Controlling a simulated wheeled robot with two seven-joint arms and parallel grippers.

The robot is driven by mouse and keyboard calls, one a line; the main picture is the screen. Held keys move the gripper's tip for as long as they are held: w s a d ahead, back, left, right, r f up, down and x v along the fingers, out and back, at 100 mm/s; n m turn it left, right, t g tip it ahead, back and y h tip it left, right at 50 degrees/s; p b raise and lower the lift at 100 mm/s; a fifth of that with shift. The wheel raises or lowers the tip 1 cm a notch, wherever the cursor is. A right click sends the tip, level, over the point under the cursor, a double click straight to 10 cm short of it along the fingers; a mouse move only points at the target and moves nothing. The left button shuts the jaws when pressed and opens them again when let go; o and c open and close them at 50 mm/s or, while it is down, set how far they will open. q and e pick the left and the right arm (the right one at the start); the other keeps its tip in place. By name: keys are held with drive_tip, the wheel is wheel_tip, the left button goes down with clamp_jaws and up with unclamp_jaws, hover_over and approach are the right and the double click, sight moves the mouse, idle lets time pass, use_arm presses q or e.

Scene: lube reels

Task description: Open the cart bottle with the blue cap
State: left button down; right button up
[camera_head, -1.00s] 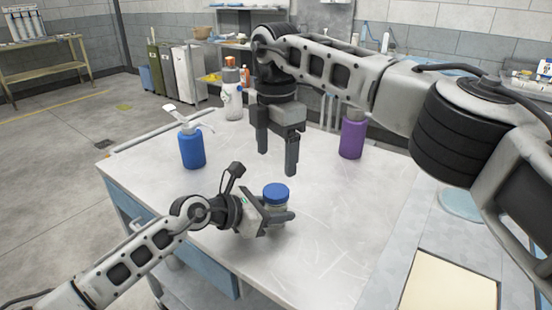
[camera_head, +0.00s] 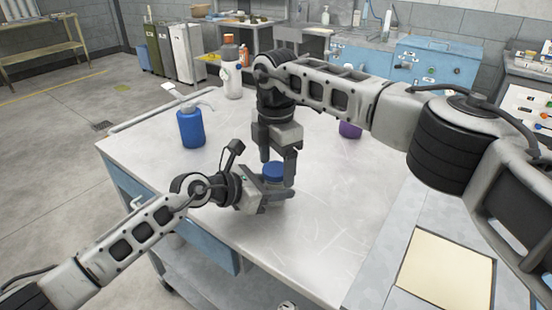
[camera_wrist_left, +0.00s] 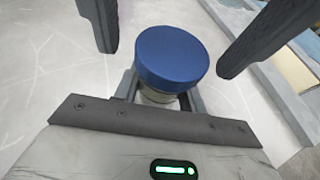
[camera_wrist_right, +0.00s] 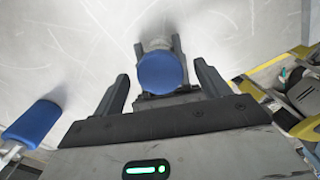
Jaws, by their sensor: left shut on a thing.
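The clear bottle with the blue cap (camera_head: 274,170) stands upright near the middle of the cart top. The cap also shows in the left wrist view (camera_wrist_left: 171,57) and the right wrist view (camera_wrist_right: 162,75). My left gripper (camera_head: 270,194) is shut on the bottle body below the cap, coming from the left. My right gripper (camera_head: 277,167) points down from above. Its fingers are open on either side of the cap, with gaps between them and the cap in the right wrist view. Most of the bottle body is hidden by the left gripper and the cap.
A blue pump bottle (camera_head: 191,128) stands left of the arms on the cart (camera_head: 330,215). A white bottle with an orange-brown cap (camera_head: 231,75) stands at its back edge. A purple bottle (camera_head: 350,130) stands behind my right arm. The front of the cart top is clear.

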drive_tip(key=c, duration=1)
drive_tip(key=n, duration=0.3)
drive_tip(key=shift+n, duration=0.4)
drive_tip(key=n, duration=0.9)
drive_tip(key=shift+c, duration=0.2)
use_arm(q)
drive_tip(key=shift+w+a, duration=0.1)
use_arm(e)
drive_tip(key=n, duration=0.4)
drive_tip(key=o, duration=1.1)
drive_tip(key=shift+a+r, duration=0.1)
drive_tip(key=shift+s+a, duration=0.1)
